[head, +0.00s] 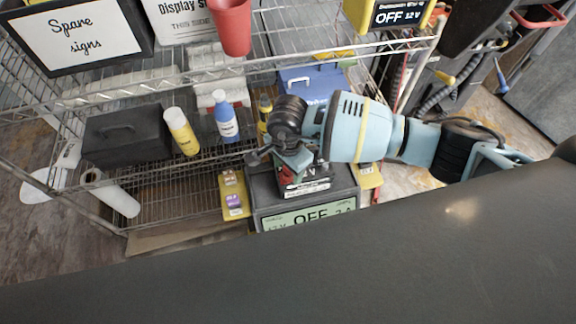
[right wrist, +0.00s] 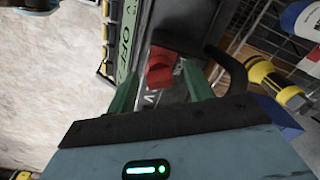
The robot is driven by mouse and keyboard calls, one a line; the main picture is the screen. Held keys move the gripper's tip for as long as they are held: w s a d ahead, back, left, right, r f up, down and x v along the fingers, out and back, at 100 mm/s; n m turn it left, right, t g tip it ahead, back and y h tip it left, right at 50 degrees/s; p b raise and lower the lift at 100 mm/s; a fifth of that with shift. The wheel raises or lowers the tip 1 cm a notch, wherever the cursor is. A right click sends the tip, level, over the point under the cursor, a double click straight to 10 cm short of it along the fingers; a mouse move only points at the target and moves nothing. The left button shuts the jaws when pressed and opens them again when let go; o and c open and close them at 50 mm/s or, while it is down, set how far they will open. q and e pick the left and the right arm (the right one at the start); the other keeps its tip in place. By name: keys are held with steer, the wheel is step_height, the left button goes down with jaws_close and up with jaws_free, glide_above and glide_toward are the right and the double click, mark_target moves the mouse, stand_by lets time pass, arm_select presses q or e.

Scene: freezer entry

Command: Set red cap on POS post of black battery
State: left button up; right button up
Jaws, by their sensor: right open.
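My right gripper (head: 291,165) comes in from the right over the grey unit with the green "OFF" display. In the right wrist view its two green fingers (right wrist: 160,72) are open. A red piece (right wrist: 159,67), which looks like the red cap, lies between the fingertips; I cannot tell whether they touch it. In the head view a little red (head: 284,180) shows below the fingers. A dark block with white lettering (head: 306,188), apparently the black battery, is under the gripper. Its posts are hidden or too small to make out. My left gripper is not in view.
The grey unit (head: 308,217) has yellow pieces at both sides. A wire shelf (head: 160,198) stands behind, with a black toolbox (head: 126,134), yellow bottle (head: 181,131), blue bottle (head: 226,122) and blue case (head: 312,82). A red cup (head: 232,27) is on the upper shelf.

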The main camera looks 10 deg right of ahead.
step_height(320, 180, up, 6)
steer(key=shift+r, duration=0.2)
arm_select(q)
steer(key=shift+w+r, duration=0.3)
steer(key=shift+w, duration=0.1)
arm_select(e)
steer(key=shift+r, duration=0.7)
